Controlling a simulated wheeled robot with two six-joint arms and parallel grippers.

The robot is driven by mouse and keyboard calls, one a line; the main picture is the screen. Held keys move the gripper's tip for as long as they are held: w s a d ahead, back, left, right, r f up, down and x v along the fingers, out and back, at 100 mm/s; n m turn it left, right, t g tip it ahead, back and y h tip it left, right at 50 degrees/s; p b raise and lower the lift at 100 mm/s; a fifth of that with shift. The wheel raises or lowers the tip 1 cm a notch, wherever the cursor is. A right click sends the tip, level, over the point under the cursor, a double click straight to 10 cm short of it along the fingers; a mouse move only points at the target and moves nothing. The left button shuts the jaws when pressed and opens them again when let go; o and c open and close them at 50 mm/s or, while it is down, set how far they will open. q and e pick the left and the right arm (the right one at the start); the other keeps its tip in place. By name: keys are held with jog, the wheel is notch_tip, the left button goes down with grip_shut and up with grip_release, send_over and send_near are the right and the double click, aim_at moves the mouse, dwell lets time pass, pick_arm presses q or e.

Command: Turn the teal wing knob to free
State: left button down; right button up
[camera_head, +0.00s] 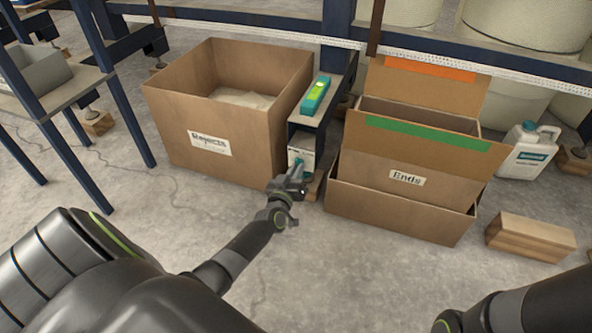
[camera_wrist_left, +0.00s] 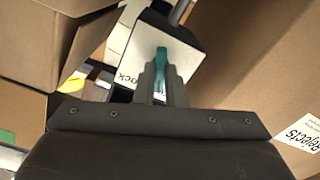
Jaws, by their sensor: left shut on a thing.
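The teal wing knob (camera_wrist_left: 161,58) is on the face of a small white box (camera_wrist_left: 188,42). In the left wrist view it stands between the fingertips of my left gripper (camera_wrist_left: 160,74), which is shut on it. In the head view my left gripper (camera_head: 297,174) reaches the white box (camera_head: 305,152) low between two cardboard boxes, and little of the knob shows there. A printed label ending in "ock" is partly hidden by a finger. My right gripper is out of view; only part of that arm shows at the lower right.
The Rejects box (camera_head: 238,130) stands close on the left. The Ends box (camera_head: 385,205) stands close on the right, so the gap is narrow. A teal and yellow device (camera_head: 316,95) lies on the shelf above. A wooden block (camera_head: 528,236) lies at right. Floor in front is clear.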

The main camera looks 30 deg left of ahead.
pick_arm(q)
jog(key=shift+n, duration=2.3)
jog(key=c, duration=1.5)
grip_release()
